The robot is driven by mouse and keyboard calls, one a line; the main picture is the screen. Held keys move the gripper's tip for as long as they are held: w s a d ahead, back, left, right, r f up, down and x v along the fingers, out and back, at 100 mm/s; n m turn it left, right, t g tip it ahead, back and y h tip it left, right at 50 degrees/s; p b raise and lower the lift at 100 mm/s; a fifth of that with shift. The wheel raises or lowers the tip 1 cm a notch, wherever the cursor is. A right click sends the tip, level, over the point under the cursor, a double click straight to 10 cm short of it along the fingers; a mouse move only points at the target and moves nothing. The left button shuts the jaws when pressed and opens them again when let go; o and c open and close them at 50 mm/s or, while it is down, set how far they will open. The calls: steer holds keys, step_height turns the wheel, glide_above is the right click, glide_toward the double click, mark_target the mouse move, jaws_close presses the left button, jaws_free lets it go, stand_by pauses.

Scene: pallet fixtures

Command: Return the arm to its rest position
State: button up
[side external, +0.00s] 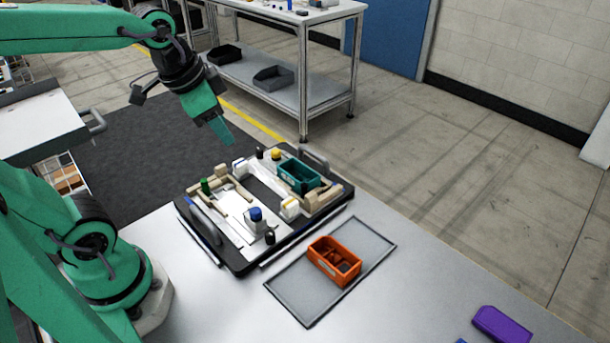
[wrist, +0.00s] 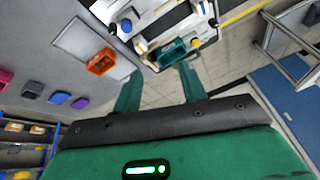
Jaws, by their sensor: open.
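My arm is raised, with my gripper (side external: 222,128) in the air above and behind the pallet fixture, touching nothing in the side view. In the wrist view my gripper (wrist: 158,92) has its two green fingers spread apart with nothing between them. The black-edged pallet fixture (side external: 240,262) lies on the grey table and carries a teal bin (side external: 298,176), beige blocks and several coloured knobs. The teal bin (wrist: 172,52) also shows in the wrist view beyond the fingertips.
An orange bin (side external: 334,261) stands on a framed grey mat (side external: 290,298) right of the fixture. A purple block (side external: 502,324) lies near the table's front right. A workbench with dark trays (side external: 273,78) stands behind. The air around my gripper is clear.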

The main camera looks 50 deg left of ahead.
steer(key=shift+s+d+f+n+t, duration=0.1)
steer(key=shift+s+d+n+t, duration=0.1)
steer(key=shift+s+n, duration=0.55)
steer(key=shift+s+d+f+n+t, duration=0.1)
steer(key=shift+s+d+n+t, duration=0.1)
steer(key=shift+s+n, duration=0.45)
steer(key=shift+s+d+f+n+t, duration=0.1)
steer(key=shift+s+d+n+t, duration=0.1)
steer(key=shift+s+n, duration=0.55)
steer(key=shift+s+m, duration=0.2)
steer(key=shift+m, duration=0.05)
